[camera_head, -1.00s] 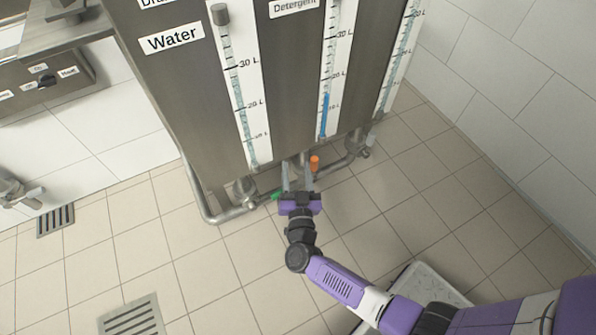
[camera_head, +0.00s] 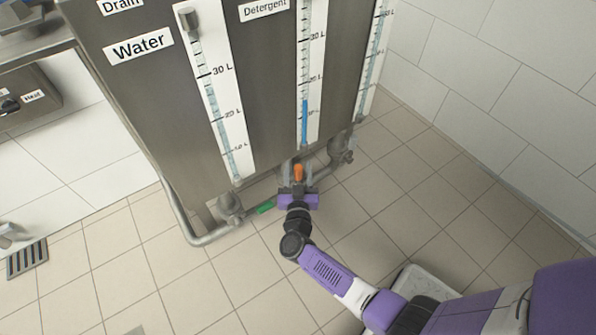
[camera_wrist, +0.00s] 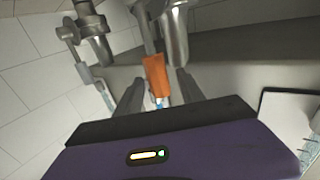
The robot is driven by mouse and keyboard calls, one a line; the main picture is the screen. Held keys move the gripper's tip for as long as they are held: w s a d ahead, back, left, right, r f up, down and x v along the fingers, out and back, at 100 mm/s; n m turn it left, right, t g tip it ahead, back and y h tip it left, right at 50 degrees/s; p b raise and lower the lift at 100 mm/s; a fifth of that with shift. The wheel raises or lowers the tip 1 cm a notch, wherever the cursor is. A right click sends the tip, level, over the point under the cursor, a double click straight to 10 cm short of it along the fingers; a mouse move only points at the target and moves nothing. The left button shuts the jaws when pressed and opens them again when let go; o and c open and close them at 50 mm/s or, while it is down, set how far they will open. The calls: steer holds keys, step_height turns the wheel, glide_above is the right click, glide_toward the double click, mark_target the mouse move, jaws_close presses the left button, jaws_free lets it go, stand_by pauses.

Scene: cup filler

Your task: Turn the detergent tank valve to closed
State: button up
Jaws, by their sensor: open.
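The steel detergent tank (camera_head: 272,80) stands in the middle of the head view, with a blue level in its gauge (camera_head: 305,115). Its orange valve handle (camera_head: 298,172) is under the tank, below that gauge. In the wrist view the orange handle (camera_wrist: 156,77) lies between the two grey fingers. My gripper (camera_head: 298,185) is at the handle, and its fingers also show in the wrist view (camera_wrist: 160,90). The fingers are open, one on each side of the handle, with a gap visible at least on the left. Part of the handle's base is hidden.
A green valve handle (camera_head: 265,207) sits close by to the left on the same pipework. A steel pipe (camera_head: 200,238) curves below the water tank (camera_head: 150,100). Tiled floor (camera_head: 390,215) is open to the right, and a tiled wall (camera_head: 500,80) stands beyond.

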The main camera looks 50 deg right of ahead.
steer(key=shift+c, duration=0.3)
jaws_close()
stand_by(1.2)
